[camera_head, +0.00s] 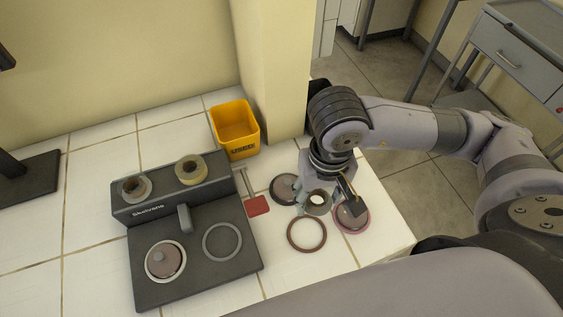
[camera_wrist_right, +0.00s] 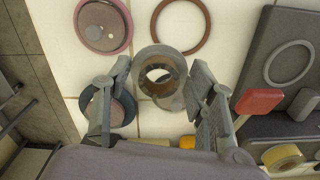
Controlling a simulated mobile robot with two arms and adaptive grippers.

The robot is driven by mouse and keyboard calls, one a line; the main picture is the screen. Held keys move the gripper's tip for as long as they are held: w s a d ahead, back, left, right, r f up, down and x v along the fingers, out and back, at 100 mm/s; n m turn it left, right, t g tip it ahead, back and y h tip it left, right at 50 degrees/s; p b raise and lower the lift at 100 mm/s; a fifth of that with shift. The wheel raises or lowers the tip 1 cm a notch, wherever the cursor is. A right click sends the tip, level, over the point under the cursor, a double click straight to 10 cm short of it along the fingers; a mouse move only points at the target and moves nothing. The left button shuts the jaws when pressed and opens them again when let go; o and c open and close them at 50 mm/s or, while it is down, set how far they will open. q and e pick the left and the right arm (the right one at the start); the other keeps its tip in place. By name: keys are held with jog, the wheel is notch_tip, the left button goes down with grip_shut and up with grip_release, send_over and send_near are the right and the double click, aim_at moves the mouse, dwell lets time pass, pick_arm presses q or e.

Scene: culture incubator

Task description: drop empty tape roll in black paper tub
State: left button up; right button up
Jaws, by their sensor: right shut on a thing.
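My right gripper (camera_head: 330,194) is shut on a grey tape roll (camera_head: 318,203) above the right end of the white tiled bench. In the right wrist view the tape roll (camera_wrist_right: 147,59) sits between the two fingertips of the gripper (camera_wrist_right: 160,78), its round hole facing the camera. A black object (camera_head: 318,90), possibly the black paper tub, shows behind my right arm, mostly hidden by it. My left gripper is not in view.
A yellow bin (camera_head: 236,130) stands by the wall pillar. A dark sealing machine (camera_head: 190,283) holds two tape rolls on top. A red-ended tool (camera_head: 258,206), a brown ring (camera_head: 307,247) and round dishes (camera_head: 284,189) lie nearby. The bench ends at right.

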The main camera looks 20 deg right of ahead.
pick_arm(q)
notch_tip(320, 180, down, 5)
jog(key=b, duration=0.3)
pick_arm(e)
jog(key=shift+w+f, duration=0.25)
jog(key=shift+w, duration=0.25)
jog(key=shift+w+r+p, duration=0.55)
jog(key=shift+w+p, duration=0.15)
jog(key=shift+w, duration=0.2)
jog(key=p, duration=0.3)
send_near(288, 161)
notch_tip(288, 161, down, 2)
jog(key=shift+a+f+p, duration=0.1)
jog(key=shift+p, duration=0.4)
notch_tip(288, 161, down, 4)
jog(key=shift+f+p, duration=0.1)
jog(key=shift+p, duration=0.45)
jog(key=shift+f, duration=0.1)
jog(key=shift+f+b, duration=0.2)
jog(key=shift+b, duration=0.15)
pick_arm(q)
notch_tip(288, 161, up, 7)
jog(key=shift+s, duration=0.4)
pick_arm(e)
jog(key=o, duration=0.8)
jog(key=shift+r, duration=0.1)
jog(key=shift+c, duration=0.2)
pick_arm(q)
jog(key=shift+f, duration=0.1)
